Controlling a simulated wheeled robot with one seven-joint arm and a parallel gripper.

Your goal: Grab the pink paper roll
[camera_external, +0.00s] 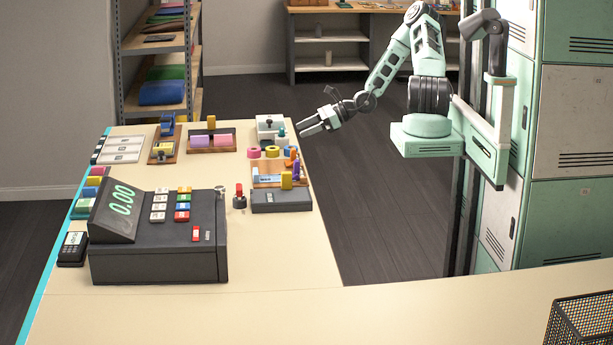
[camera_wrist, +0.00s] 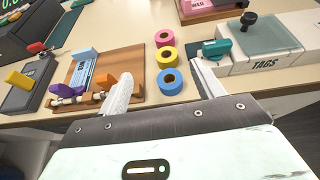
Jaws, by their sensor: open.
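The pink paper roll (camera_wrist: 164,37) is the farthest of three rolls standing in a row on the table in the wrist view. The yellow roll (camera_wrist: 167,54) is next to it, and the blue roll (camera_wrist: 170,82) is nearest my gripper. In the external view the pink roll (camera_external: 254,152) is at the left end of the row. My gripper (camera_external: 302,127) is open and empty, above the table's right edge. In the wrist view its two fingers (camera_wrist: 162,88) are spread on either side of the row's near end, with the pink roll beyond the tips.
A wooden board (camera_wrist: 128,62) with orange and purple pieces lies left of the rolls. A cash register (camera_external: 160,235) fills the table's front left. The table front is mostly clear.

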